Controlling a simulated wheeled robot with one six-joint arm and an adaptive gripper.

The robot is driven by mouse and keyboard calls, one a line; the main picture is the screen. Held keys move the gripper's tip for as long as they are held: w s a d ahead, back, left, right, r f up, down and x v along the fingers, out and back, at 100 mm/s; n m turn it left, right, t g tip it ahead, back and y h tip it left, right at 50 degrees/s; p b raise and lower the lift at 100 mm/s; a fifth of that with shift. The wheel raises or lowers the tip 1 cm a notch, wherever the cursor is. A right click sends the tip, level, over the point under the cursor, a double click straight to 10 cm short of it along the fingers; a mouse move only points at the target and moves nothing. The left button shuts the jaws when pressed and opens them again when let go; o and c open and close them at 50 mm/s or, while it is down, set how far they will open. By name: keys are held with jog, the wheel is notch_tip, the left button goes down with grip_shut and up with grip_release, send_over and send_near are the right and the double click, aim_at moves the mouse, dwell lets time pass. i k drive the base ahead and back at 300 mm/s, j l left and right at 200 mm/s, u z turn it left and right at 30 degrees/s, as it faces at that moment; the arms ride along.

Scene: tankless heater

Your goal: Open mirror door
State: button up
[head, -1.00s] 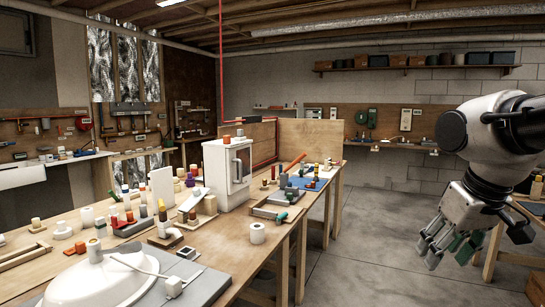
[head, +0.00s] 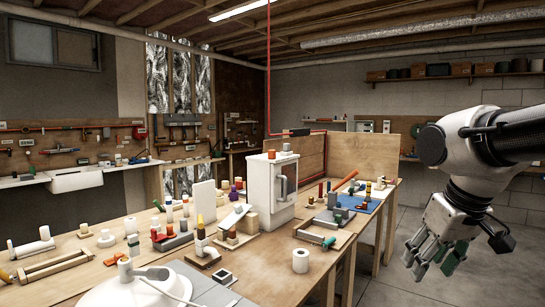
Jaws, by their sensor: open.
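A small white cabinet (head: 262,192) stands upright on the long wooden workbench, left of my gripper in the head view. The door (head: 285,186) on its right-facing side has a dark, glossy panel and a pale handle. The door looks shut. I cannot tell for sure that this panel is a mirror. My gripper (head: 430,258) hangs at the right over the floor, beyond the bench's right edge. Its fingers are spread and empty, well apart from the cabinet and its door.
The workbench (head: 275,262) is crowded with small parts. A white roll (head: 300,261) and a wooden tray (head: 318,236) stand in front of the cabinet, with a blue mat (head: 360,203) to its right. A white dome-shaped fixture (head: 135,290) is at the near left. Concrete floor shows right of the bench.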

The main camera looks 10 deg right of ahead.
aim_at(290, 185)
jog(key=i+l+u, duration=0.1)
jog(key=i+l, duration=0.2)
jog(key=i+l+u, duration=0.1)
jog(key=i+l, duration=0.15)
jog(key=l, duration=0.2)
jog(key=i+l+u, duration=0.1)
jog(key=i+l, duration=0.15)
jog(key=l, duration=0.15)
